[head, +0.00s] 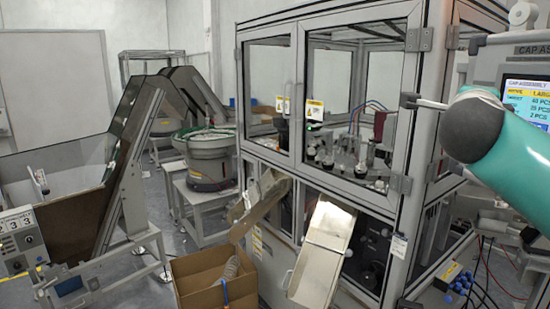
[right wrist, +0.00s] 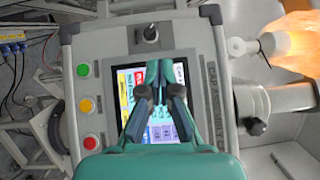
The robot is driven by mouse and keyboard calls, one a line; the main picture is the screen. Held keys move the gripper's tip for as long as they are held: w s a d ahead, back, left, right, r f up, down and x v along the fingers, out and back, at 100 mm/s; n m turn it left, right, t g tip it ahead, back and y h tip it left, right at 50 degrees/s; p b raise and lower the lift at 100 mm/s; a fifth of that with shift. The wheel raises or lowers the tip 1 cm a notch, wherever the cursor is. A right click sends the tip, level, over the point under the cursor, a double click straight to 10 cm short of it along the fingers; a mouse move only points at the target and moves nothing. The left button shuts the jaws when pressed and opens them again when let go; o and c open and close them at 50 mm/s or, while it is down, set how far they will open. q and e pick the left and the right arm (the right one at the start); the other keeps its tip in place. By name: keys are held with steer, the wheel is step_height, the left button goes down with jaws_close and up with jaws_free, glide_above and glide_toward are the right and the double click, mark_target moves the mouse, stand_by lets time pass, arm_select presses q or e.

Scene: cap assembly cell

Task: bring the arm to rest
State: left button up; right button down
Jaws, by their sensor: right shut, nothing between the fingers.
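My right arm (head: 490,135) comes in from the right edge in the head view, in front of the control panel. My right gripper (right wrist: 160,91) shows in the right wrist view, shut and empty. Its fingers point over the screen of the control panel (right wrist: 205,110) and hide part of it. I cannot tell whether the fingertips touch the screen. The panel has a green button, a yellow button and a red button on its left in the wrist view, and a black knob at the top. My left gripper is not in view.
A glass-sided machine cabinet (head: 420,120) fills the middle, close to my right arm. A cardboard box (head: 200,292) stands below its chutes. A bowl feeder (head: 208,150) and a conveyor (head: 125,150) stand at left. Cables (head: 490,275) lie on the floor at lower right.

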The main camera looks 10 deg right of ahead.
steer(key=shift+w, duration=0.1)
steer(key=x, duration=1.1)
steer(key=shift+w+d, duration=0.2)
steer(key=shift+d, duration=0.1)
steer(key=shift+r, duration=0.1)
steer(key=shift+a, duration=0.1)
stand_by(0.6)
steer(key=r+v, duration=0.1)
steer(key=v, duration=1.1)
steer(key=x, duration=1.2)
steer(key=shift+f, duration=0.5)
